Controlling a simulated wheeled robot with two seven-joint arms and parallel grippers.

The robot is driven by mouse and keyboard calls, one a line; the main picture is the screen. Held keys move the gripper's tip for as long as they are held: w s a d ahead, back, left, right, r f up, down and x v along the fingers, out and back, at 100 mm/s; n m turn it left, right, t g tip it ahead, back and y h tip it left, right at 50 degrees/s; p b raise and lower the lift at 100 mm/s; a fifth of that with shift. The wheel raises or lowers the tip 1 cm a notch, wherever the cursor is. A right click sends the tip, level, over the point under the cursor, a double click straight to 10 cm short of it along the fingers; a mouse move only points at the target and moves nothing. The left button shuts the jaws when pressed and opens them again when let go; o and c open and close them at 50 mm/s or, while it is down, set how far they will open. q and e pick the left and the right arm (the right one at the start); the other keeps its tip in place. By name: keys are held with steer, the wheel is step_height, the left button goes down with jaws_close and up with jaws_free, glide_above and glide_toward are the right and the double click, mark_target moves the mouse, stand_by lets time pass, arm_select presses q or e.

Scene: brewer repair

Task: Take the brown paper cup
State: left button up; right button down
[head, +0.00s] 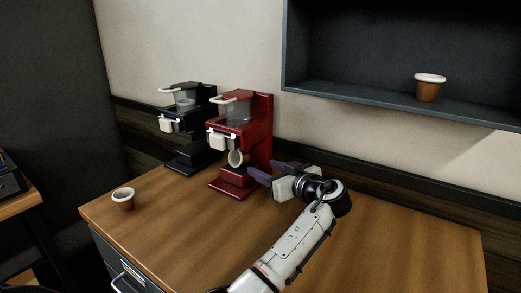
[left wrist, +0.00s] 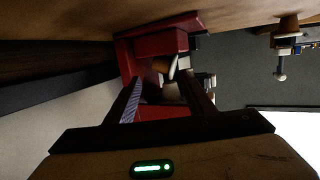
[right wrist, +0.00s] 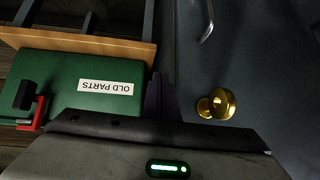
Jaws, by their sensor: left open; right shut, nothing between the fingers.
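A brown paper cup with a pale rim (head: 236,158) is tilted in the red brewer (head: 256,125), above its base. My left gripper (head: 263,169) is open just right of this cup, its fingers pointing at the brewer. In the left wrist view, a brown and white shape that looks like the cup (left wrist: 172,67) is beyond and between the fingertips; contact cannot be told. My right gripper (right wrist: 161,88) is shut and empty, low down.
A black brewer (head: 190,125) stands left of the red one. The wooden table (head: 400,240) is clear on the right. The dark shelf (head: 350,90) hangs on the wall. The right wrist view shows a green box labelled OLD PARTS (right wrist: 60,75) and a brass knob (right wrist: 222,103).

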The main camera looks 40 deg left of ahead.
mark_target(244, 159)
arm_select(q)
steer(key=shift+w+a, duration=0.2)
steer(key=shift+a, duration=0.15)
steer(key=x, duration=0.3)
steer(key=shift+s+a, duration=0.3)
steer(key=x, duration=0.5)
steer(key=shift+a+r, duration=0.25)
steer(key=shift+w+a, duration=0.15)
steer(key=shift+a, duration=0.15)
arm_select(e)
steer(key=shift+s+f, duration=0.3)
steer(key=shift+s, duration=0.35)
arm_select(q)
steer(key=shift+f, duration=0.1)
jaws_close()
